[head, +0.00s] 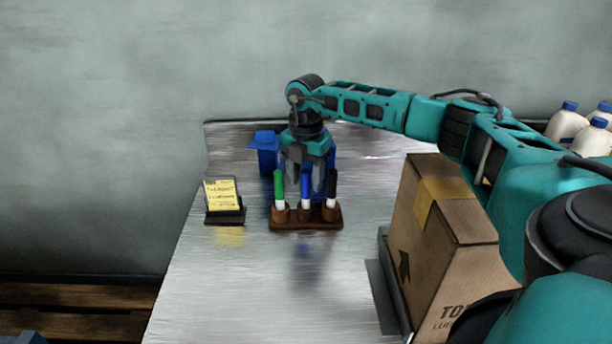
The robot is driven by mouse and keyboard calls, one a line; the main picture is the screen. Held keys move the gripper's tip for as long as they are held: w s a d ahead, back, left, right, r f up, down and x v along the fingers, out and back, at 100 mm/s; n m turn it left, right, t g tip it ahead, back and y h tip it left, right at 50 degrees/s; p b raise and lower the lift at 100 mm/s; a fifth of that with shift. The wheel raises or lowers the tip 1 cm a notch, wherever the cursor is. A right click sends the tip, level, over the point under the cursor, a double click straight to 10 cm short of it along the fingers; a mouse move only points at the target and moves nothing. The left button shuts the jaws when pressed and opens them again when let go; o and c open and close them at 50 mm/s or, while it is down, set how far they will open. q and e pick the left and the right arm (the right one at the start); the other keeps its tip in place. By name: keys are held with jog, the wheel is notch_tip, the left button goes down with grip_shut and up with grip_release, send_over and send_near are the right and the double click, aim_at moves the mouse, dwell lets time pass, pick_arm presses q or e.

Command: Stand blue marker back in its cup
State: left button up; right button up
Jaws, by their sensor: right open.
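The blue marker (305,189) stands upright, its white lower end at the middle cup of the brown wooden holder (306,224). A green marker (279,187) stands in the left cup and a black marker (331,187) in the right cup. My right gripper (304,180) points down at the blue marker's upper part, open, with its fingers around or just behind the marker; I cannot tell which. No contact is clear. My left gripper is not in view.
A yellow note on a black stand (224,196) is left of the holder. A blue container (265,152) is behind it. A cardboard box (442,250) stands to the right, and white bottles with blue caps (568,122) are at far right. The metal table's (240,290) front left is clear.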

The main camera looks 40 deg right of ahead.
notch_tip(320, 180, up, 13)
jog(key=shift+p, duration=0.35)
jog(key=shift+f, duration=0.1)
dwell(0.6)
